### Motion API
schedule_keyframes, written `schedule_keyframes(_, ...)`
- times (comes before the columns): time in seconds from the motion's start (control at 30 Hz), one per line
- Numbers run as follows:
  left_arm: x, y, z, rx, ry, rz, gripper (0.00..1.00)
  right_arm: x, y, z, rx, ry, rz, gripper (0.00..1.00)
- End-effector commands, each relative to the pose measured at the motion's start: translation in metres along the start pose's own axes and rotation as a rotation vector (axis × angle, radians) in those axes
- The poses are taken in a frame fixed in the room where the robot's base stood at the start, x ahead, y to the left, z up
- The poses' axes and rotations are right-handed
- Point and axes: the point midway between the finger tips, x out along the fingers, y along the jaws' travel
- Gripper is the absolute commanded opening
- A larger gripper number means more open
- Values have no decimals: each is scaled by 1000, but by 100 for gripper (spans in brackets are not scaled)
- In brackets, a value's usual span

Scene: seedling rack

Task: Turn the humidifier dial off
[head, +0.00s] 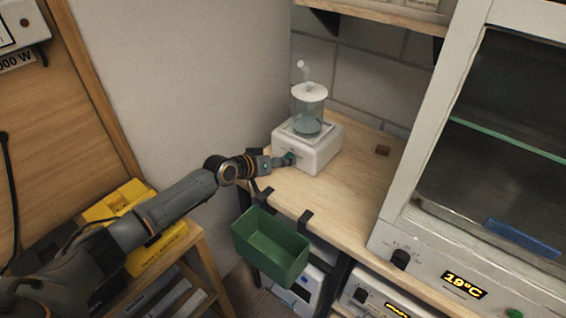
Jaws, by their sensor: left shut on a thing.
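The humidifier (320,153) is a white box with a clear, white-lidded tank (309,108) on top. It stands upright on the wooden counter near the back wall. My left gripper (288,160) reaches in from the left and is at the humidifier's front face. It is shut on the dial there. The gripper's fingers cover the dial, so its setting cannot be seen. My right gripper is not in view.
A green bin (270,246) hangs on the counter's front edge below my left arm. A glass-fronted cabinet (408,190) stands at the right. A yellow case (157,250) sits on a lower shelf at left.

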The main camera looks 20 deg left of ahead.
Motion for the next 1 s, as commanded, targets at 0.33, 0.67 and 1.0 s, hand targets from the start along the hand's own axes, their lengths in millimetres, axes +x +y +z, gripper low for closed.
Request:
schedule_keyframes(0.33,0,0,-1,-1,2,0,53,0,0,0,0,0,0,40)
schedule_keyframes(0.67,-14,-1,0,0,1,0,53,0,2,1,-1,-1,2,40)
schedule_keyframes(1.0,-83,-2,0,2,0,-3,53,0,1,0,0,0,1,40)
